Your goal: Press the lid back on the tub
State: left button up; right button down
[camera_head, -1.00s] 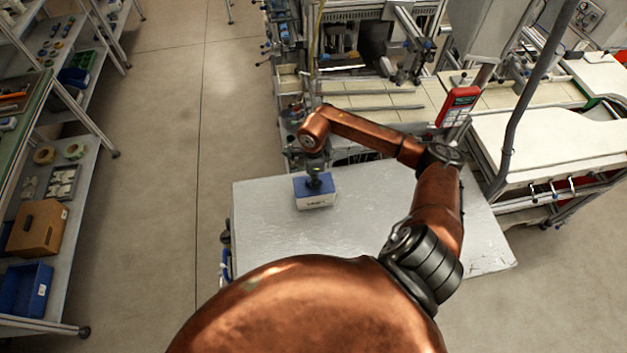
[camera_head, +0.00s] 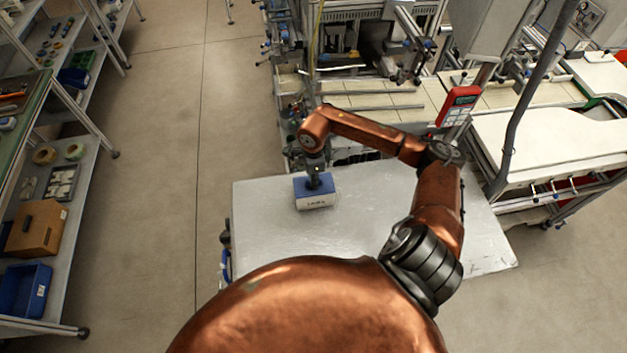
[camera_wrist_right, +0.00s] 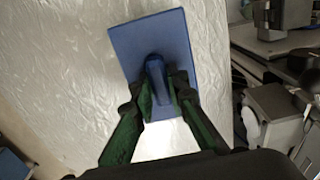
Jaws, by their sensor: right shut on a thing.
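The tub (camera_head: 317,203) is a small pale box with dark lettering on its front, standing on the grey table (camera_head: 370,220). The blue lid (camera_head: 327,184) sits on top of it, covering its opening; I cannot tell whether it is fully seated. My right gripper (camera_head: 314,183) points down over the lid from above. In the right wrist view, its two green-padded fingers (camera_wrist_right: 158,90) are shut on the raised blue handle (camera_wrist_right: 155,68) of the lid (camera_wrist_right: 150,43). My left gripper is not in view.
The table is bare right of the tub. Machinery with a tiled bench (camera_head: 380,97) stands behind it, and a red handheld device (camera_head: 459,104) is mounted at the back right. Shelves with a cardboard box (camera_head: 37,228) and a blue bin (camera_head: 25,290) stand left across the floor.

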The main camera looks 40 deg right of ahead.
jog(key=c, duration=1.8)
grip_release()
jog(key=shift+o, duration=0.4)
jog(key=o, duration=0.4)
jog(key=shift+r, duration=0.2)
jog(key=shift+r+p, duration=1.5)
jog(key=shift+r, duration=1.85)
jog(key=shift+c, duration=0.4)
grip_shut()
